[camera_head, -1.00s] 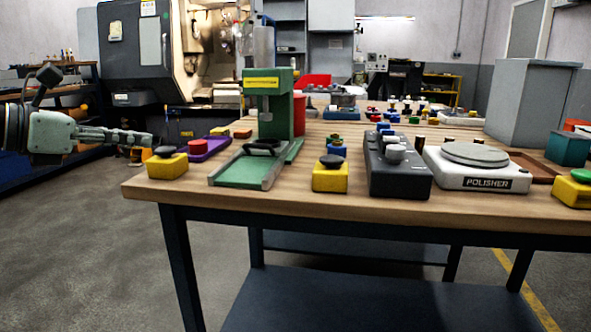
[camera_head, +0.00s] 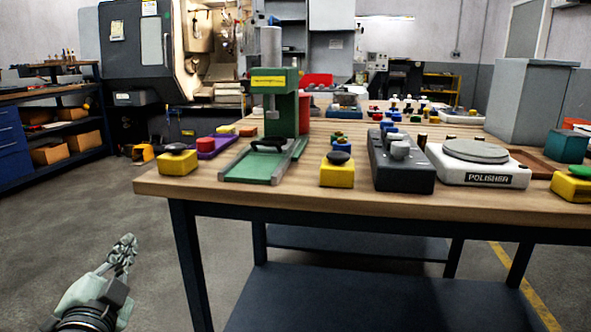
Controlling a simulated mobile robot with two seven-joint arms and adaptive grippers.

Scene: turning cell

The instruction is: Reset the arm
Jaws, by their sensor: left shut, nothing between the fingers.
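My left gripper (camera_head: 124,247) is at the lower left of the head view. It is shut and empty, pointing up and away from me, over the open floor. It is to the left of the wooden workbench (camera_head: 330,208) and lower in the picture than the bench top, touching nothing. My right gripper is not in view.
On the bench stand a yellow button box (camera_head: 177,163), a green press (camera_head: 283,110), another yellow button box (camera_head: 337,175), a dark grey control box (camera_head: 401,170) and a white polisher (camera_head: 478,170). A blue drawer cabinet (camera_head: 12,148) stands far left. The grey floor between is clear.

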